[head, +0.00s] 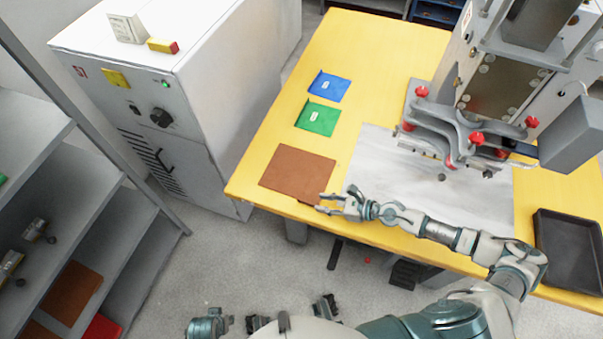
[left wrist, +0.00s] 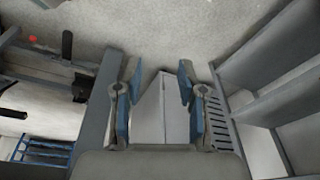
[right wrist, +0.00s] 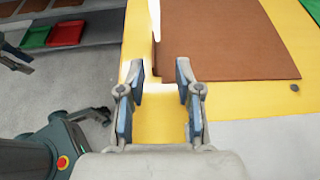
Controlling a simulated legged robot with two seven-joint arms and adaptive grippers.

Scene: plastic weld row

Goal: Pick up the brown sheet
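The brown sheet (head: 297,173) lies flat on the yellow table near its front left edge. In the right wrist view the brown sheet (right wrist: 228,38) lies ahead of the fingers, with a small raised tab at its near left corner. My right gripper (head: 322,204) is just off the sheet's near right corner, over the table edge. My left gripper (left wrist: 156,85) is open and empty in the left wrist view, away from the table, facing the floor and a white cabinet.
A grey machine (head: 470,128) with red knobs stands at right, and a black tray (head: 568,250) at far right. A shelf (head: 95,205) stands left.

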